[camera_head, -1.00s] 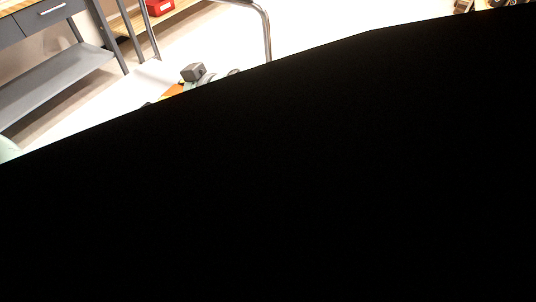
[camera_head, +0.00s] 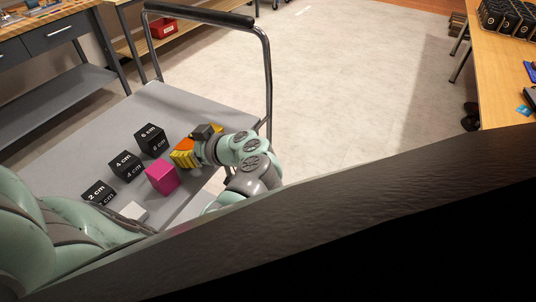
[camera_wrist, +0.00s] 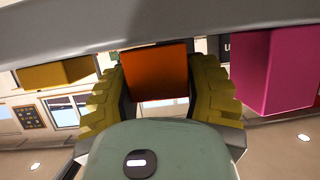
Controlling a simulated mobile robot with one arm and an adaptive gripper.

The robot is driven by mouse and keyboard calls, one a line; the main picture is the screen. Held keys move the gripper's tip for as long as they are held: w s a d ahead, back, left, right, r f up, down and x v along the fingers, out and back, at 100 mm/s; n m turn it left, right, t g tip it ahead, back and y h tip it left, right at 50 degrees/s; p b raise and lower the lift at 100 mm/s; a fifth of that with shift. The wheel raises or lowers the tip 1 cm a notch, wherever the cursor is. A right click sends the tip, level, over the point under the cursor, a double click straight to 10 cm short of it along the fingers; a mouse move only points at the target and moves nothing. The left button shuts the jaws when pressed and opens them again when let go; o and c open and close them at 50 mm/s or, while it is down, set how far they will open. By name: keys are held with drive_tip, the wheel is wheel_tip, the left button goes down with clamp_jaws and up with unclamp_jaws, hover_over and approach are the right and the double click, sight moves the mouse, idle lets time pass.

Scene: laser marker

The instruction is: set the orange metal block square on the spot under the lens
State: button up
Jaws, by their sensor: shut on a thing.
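The orange metal block (camera_wrist: 155,74) sits between the yellow ridged fingers of my gripper (camera_wrist: 158,85) in the wrist view. The fingers are shut on its two sides. In the head view a bit of the orange block (camera_head: 183,146) shows beside my gripper (camera_head: 181,157), over the grey cart top (camera_head: 75,155). I cannot tell whether the block touches the cart. The rest of it is hidden by the fingers and wrist. The marker's lens and the spot under it are not in view.
A magenta block (camera_head: 162,177) stands close to my gripper. Black labelled cubes (camera_head: 150,139) and a white block (camera_head: 135,211) are also on the cart. The cart's tall handle (camera_head: 200,15) rises behind. Open floor (camera_head: 350,90) lies to the right, before a wooden table (camera_head: 505,75).

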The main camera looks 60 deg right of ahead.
drive_tip(key=shift+f, duration=0.1)
drive_tip(key=o, duration=1.3)
